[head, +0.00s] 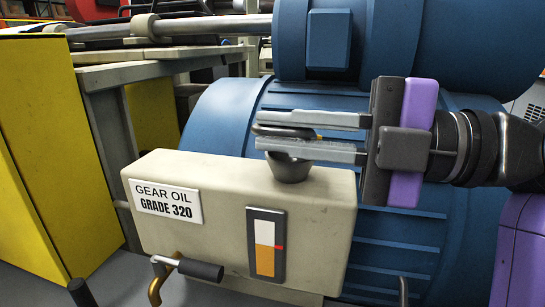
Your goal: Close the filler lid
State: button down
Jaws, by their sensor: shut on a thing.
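The cream gear oil tank (225,210) has a dark grey filler neck (290,170) on its top. The dark, rounded filler lid (275,131) is just above the neck, partly hidden by my fingers. My gripper (257,131) reaches in from the right with two grey fingers, one above the other. It is shut on the lid. The lower finger crosses in front of the neck's upper part, so I cannot tell whether the lid touches the rim.
A large blue ribbed housing (215,115) stands close behind the tank. A yellow cabinet (50,150) and a grey steel frame (105,140) are at left. A dark-handled brass tap (190,267) sticks out of the tank's front, left of the level gauge (266,245).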

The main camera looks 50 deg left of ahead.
jog(key=shift+n, duration=0.8)
jog(key=shift+s+d+f+b, duration=0.1)
jog(key=shift+s+f+b, duration=0.05)
jog(key=shift+f+b, duration=0.6)
jog(key=shift+s+d+f+b, duration=0.1)
jog(key=shift+f+b, duration=0.5)
jog(key=shift+f, duration=0.2)
jog(key=shift+s+d+f+b, duration=0.1)
jog(key=shift+s+f+b, duration=0.05)
jog(key=shift+f+b, duration=0.6)
jog(key=c, duration=1.5)
grip_release()
notch_tip(320, 180, up, 20)
jog(key=p, duration=0.7)
